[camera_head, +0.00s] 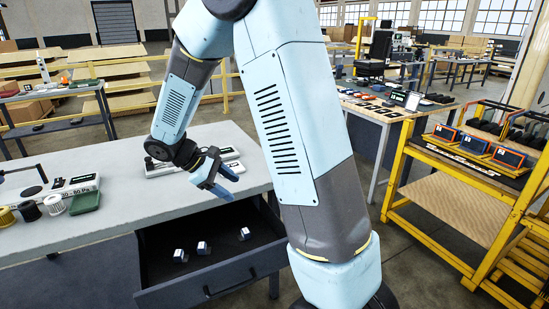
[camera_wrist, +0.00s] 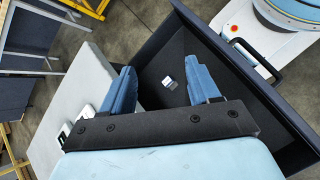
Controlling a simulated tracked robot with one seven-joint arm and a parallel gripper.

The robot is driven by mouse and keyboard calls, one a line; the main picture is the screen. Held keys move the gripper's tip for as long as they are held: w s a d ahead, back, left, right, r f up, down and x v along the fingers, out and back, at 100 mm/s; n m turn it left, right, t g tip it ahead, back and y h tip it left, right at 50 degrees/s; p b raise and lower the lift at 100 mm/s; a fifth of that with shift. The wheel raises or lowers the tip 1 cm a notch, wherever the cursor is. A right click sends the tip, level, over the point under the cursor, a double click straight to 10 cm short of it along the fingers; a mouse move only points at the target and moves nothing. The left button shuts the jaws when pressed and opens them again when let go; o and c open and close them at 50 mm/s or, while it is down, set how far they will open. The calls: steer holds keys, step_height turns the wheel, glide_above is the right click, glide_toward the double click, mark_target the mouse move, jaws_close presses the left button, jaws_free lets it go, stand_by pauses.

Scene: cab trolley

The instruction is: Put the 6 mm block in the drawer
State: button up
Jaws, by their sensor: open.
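The drawer (camera_head: 215,287) under the grey worktable is pulled open. Three small pale blocks lie apart on its dark floor: one at the left (camera_head: 180,256), one in the middle (camera_head: 203,248) and one at the right (camera_head: 245,233). Their markings are too small to read, so I cannot tell which is the 6 mm block. My gripper (camera_head: 231,187) is open and empty above the table edge beside the drawer. In the wrist view, my gripper (camera_wrist: 158,68) points down over the drawer (camera_wrist: 247,92), with one block (camera_wrist: 170,83) showing between its spread blue fingers.
The worktable (camera_head: 120,165) carries spools (camera_head: 30,211), a green box (camera_head: 85,202) and a labelled device (camera_head: 68,186) at left, and white devices (camera_head: 190,163) at the back. A yellow trolley (camera_head: 455,165) with several cases stands at right. The table's middle is clear.

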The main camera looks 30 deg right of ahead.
steer(key=s+d+r+m+t+y, duration=0.2)
steer(key=s+r+m+t+y, duration=0.1)
steer(key=s+r, duration=0.5)
steer(key=s+d+r+m+t+y, duration=0.2)
steer(key=s+r+m+t+y, duration=0.2)
steer(key=s, duration=0.9)
step_height(320, 180, up, 6)
steer(key=m+y, duration=0.1)
steer(key=m, duration=0.2)
steer(key=shift+f+t, duration=0.2)
steer(key=shift+t, duration=0.1)
steer(key=shift+s, duration=0.1)
steer(key=shift+c, duration=0.2)
